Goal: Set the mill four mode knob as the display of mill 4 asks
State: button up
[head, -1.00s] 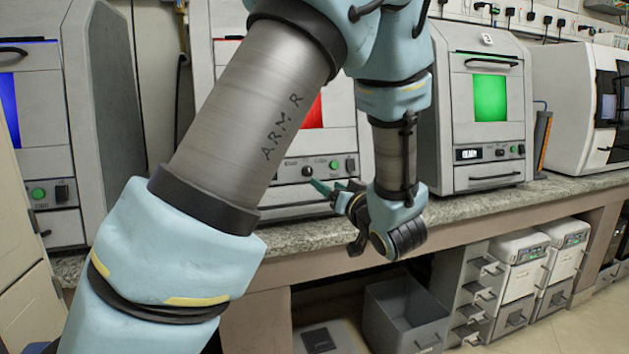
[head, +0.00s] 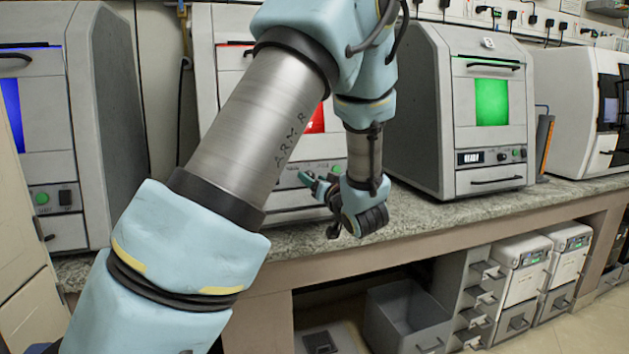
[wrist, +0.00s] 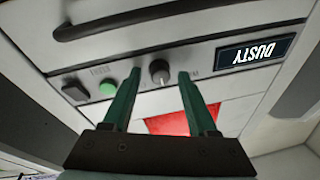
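The mill with the red window (head: 232,85) stands behind my arm, which hides much of its front. In the wrist view its panel is upside down: a display (wrist: 255,53) reads "DUSTY", and beside it are a dark round knob (wrist: 159,71) with a light pointer mark, a green button (wrist: 107,88) and a black switch (wrist: 75,91). I cannot read the small marks around the knob or any mill number. My gripper (wrist: 157,76) is open, its green fingers on either side of the knob in the picture; contact is unclear. In the head view my gripper (head: 312,182) is at this panel.
A mill with a green window (head: 440,120) stands to the right, its display (head: 470,157) seeming to read "READY". A mill with a blue window (head: 50,110) stands left. A bar handle (wrist: 150,15) runs along the red-window mill near the panel. The worktop (head: 440,213) in front is clear.

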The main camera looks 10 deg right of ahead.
grip_shut()
jog(key=shift+m+p, duration=0.3)
jog(key=shift+p, duration=0.05)
jog(key=m+h+p, duration=0.1)
jog(key=m+p, duration=0.1)
jog(key=m, duration=0.1)
jog(key=shift+a+r+p, duration=0.1)
jog(key=shift+r+p, duration=0.05)
jog(key=shift+p, duration=0.2)
jog(key=m+h+p, duration=0.1)
jog(key=m+p, duration=0.1)
jog(key=m, duration=0.1)
jog(key=shift+a+t, duration=0.1)
jog(key=shift+t, duration=0.2)
jog(key=m+p, duration=0.2)
jog(key=m+h+p, duration=0.1)
jog(key=m, duration=0.2)
jog(key=shift+a+h+p, duration=0.1)
jog(key=shift+h+p, duration=0.2)
jog(key=shift+p, duration=0.1)
jog(key=shift+m+h+p, duration=0.4)
jog(key=shift+m+p, duration=0.35)
jog(key=shift+m, duration=0.55)
